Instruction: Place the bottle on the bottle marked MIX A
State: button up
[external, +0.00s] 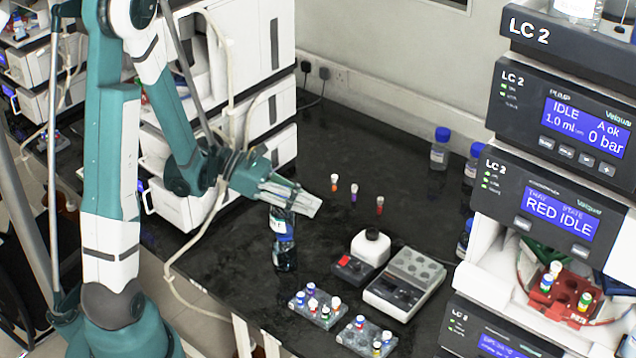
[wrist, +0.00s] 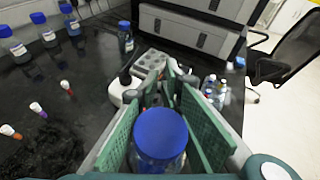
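A clear bottle with a blue cap (wrist: 160,132) is between the green finger pads of my gripper (wrist: 165,85) in the wrist view. In the external view my gripper (external: 303,203) lies nearly level, its fingers around the top of this bottle (external: 282,218). The pads appear to press on its sides. A second, darker bottle (external: 285,258) stands upright on the bench directly below, in line with the held one. I cannot tell whether the two touch. No MIX A marking is readable, and the lower bottle is hidden in the wrist view.
Several blue-capped bottles (external: 440,150) stand at the back right. Three small capped vials (external: 354,190) stand mid-bench. Instrument stacks (external: 560,125) flank the black bench.

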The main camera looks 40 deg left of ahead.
jog(key=o, duration=0.5)
jog(key=shift+c, duration=0.2)
jog(key=shift+r, duration=0.1)
jog(key=shift+r, duration=0.1)
jog(key=shift+d+r+p+v, duration=0.1)
jog(key=shift+r+p+v, duration=0.1)
jog(key=shift+v, duration=0.7)
jog(key=shift+d+r+p+v, duration=0.1)
jog(key=shift+r+p+v, duration=0.1)
jog(key=shift+v, duration=0.7)
jog(key=shift+d+r+p+v, duration=0.1)
jog(key=shift+r+v, duration=0.05)
jog(key=shift+v, duration=0.8)
jog(key=shift+w+r+p, duration=0.1)
jog(key=shift+r+p, duration=0.35)
jog(key=shift+r, duration=2.35)
